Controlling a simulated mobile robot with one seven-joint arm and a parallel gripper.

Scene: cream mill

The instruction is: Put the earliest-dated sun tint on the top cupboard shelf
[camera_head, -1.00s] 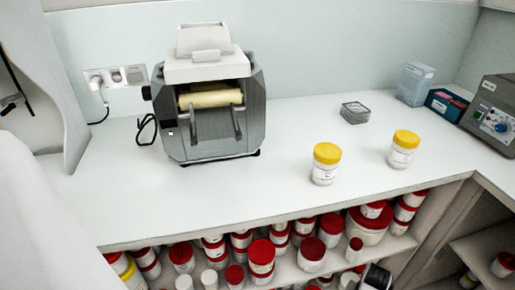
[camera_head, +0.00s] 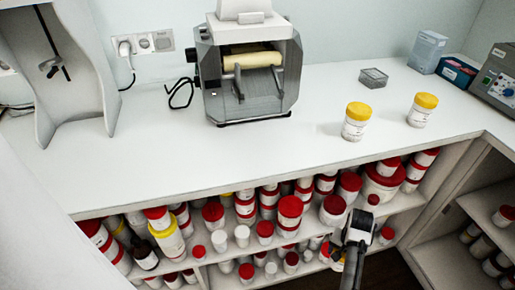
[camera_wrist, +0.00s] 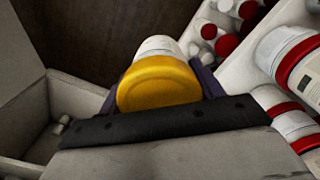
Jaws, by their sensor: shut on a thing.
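My gripper (camera_head: 343,252) is in front of the open shelves below the counter, at lower right in the head view. It is shut on a white jar with a yellow lid (camera_wrist: 160,84), held between the fingers in the wrist view. Only a little of this jar shows in the head view. Two more white jars with yellow lids stand upright on the counter, a nearer one (camera_head: 356,121) and one farther right (camera_head: 422,110). Their label writing is too small to read. The cupboard's top shelf (camera_head: 318,233) is crowded with mostly red-lidded jars.
A blue box (camera_head: 458,70) and a grey device (camera_head: 495,85) are at the far right. A larger yellow-lidded container (camera_head: 167,238) stands among the shelf jars at left.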

